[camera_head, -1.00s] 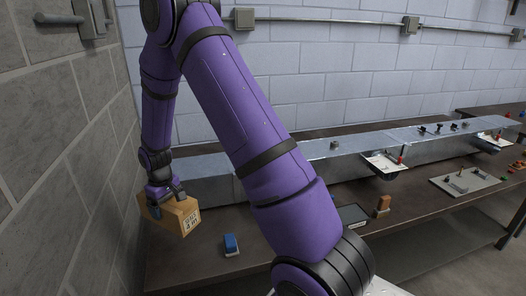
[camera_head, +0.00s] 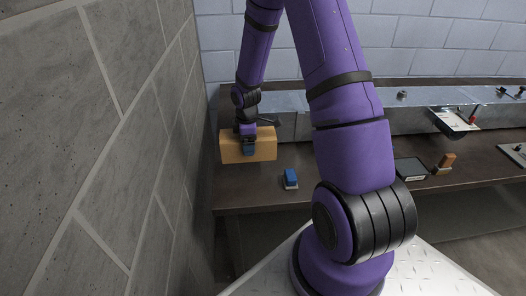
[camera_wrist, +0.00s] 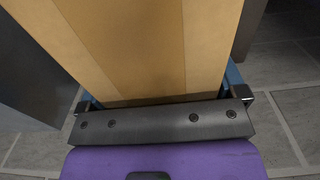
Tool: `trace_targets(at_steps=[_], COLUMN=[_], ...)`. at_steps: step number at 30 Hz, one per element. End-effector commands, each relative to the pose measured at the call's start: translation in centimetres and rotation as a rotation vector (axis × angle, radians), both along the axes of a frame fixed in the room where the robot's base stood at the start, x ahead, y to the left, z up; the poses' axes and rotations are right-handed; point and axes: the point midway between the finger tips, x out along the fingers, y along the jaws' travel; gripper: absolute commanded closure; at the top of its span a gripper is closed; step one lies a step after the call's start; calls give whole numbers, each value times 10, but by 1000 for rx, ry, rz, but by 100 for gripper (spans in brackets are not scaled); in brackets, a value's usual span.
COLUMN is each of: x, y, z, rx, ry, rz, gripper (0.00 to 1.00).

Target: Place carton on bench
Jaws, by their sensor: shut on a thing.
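The carton (camera_head: 263,146) is a tan box at the left end of the bench (camera_head: 325,196), seen in the head view beside the grey block wall. My gripper (camera_head: 248,147) is shut on the carton, with its fingers over the side facing the camera. In the wrist view the carton (camera_wrist: 150,45) fills the top middle, between the blue finger parts of my gripper (camera_wrist: 165,100). I cannot tell whether the carton's underside touches the bench top.
A blue block-like object (camera_head: 290,179) lies on the bench right of the carton. A long sheet-metal duct (camera_head: 390,115) runs along the back. A dark flat pad (camera_head: 411,169) and a brown stamp-like piece (camera_head: 445,162) sit farther right. The wall (camera_head: 120,130) is close on the left.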

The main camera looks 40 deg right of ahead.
Motion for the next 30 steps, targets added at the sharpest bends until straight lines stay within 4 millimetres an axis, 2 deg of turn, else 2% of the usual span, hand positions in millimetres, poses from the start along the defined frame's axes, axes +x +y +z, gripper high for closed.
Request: trace_targets(at_steps=[4, 13, 19, 30], x=[0, 0, 0, 0], y=[0, 0, 0, 0], z=[-24, -46, -72, -78], rx=[1, 0, -1, -1], ry=[3, 1, 3, 1], rz=[0, -1, 0, -1], gripper=[46, 46, 46, 46])
